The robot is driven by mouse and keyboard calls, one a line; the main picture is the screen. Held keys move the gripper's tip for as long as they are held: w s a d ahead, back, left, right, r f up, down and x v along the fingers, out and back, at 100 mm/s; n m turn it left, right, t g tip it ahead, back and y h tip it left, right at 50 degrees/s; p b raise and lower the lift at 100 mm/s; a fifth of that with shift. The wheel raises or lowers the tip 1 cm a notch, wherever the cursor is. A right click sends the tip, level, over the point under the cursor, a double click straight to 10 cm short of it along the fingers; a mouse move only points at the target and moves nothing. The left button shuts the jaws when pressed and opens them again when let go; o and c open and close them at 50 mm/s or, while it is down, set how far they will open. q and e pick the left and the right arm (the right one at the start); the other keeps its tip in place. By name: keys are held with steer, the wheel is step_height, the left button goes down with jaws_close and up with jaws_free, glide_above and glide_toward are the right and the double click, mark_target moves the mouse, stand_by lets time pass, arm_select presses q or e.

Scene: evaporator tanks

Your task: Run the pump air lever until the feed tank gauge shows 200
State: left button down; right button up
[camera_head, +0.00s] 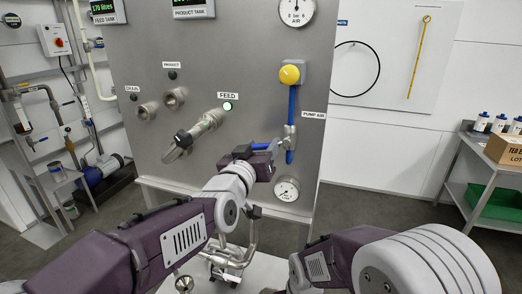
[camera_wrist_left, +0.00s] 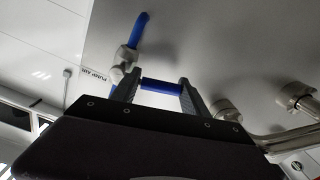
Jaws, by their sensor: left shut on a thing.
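The blue pump air lever (camera_head: 262,146) points left, roughly level, from its valve (camera_head: 289,137) on the grey panel. My left gripper (camera_head: 272,149) is shut on the lever; in the left wrist view the blue lever (camera_wrist_left: 161,87) lies between the two fingers. The PUMP AIR label (camera_head: 313,115) sits to the right of the valve. The feed tank gauge (camera_head: 104,7) at the top left reads about 170 litres, partly cut by the frame edge. The right arm shows at the lower right, but its gripper is not visible.
The FEED lamp (camera_head: 227,106) is lit, beside a pipe fitting (camera_head: 195,136). A yellow knob (camera_head: 289,75) is above the valve and a dial (camera_head: 287,189) below. An air dial (camera_head: 296,11) is at the top. A side table (camera_head: 482,150) stands at the right.

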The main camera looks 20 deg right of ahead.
arm_select(q)
steer(key=s+d+f+n+b, duration=0.3)
steer(key=n+b, duration=0.3)
steer(key=n, duration=0.7)
steer(key=shift+d+f+n, duration=0.3)
steer(key=shift+d+f, duration=0.3)
steer(key=shift+f, duration=0.3)
steer(key=shift+s, duration=0.1)
steer(key=c, duration=0.8)
jaws_free()
steer(key=shift+d, duration=0.1)
steer(key=shift+c, duration=0.2)
steer(key=shift+r, duration=0.1)
steer(key=shift+r, duration=0.1)
